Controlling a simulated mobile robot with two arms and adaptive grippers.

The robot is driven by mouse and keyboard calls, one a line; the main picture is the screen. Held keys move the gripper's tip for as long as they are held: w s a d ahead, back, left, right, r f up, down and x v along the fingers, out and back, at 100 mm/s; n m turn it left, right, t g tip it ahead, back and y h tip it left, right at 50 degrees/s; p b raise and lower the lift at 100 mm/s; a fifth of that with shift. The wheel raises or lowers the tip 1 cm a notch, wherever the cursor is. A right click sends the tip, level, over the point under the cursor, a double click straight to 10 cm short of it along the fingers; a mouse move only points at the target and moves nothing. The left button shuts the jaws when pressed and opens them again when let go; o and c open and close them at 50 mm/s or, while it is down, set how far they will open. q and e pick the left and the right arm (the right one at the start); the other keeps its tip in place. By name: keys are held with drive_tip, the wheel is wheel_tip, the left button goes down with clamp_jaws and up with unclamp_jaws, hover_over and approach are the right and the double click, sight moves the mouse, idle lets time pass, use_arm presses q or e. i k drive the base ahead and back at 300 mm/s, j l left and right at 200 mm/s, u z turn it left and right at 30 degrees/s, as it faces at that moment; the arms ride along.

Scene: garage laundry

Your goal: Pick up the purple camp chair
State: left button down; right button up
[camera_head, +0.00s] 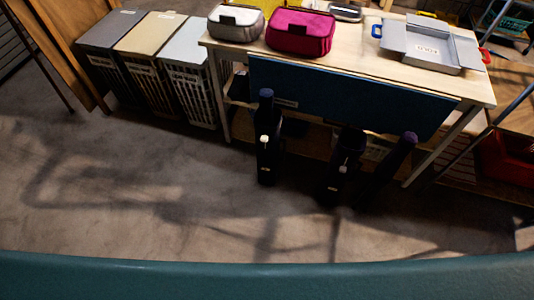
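A slim, dark purple rolled bundle (397,155), which looks like the folded purple camp chair, leans at a tilt in front of the table's right half. Its lower end is dark and hard to make out. Close to its left stands a dark bundle (345,160) with a small pale label; I cannot tell whether the two touch. Another dark, bluish bundle (267,135) with a white label stands upright farther left. Neither of my grippers shows in the head view.
A wooden table (385,70) with a blue front panel (340,98) stands behind the bundles. It bears a magenta case (300,32), a grey case (236,22) and a grey tray (425,48). Hampers (190,65) stand left. The floor (150,195) in front is clear.

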sight(384, 172)
drive_tip(key=z, duration=1.3)
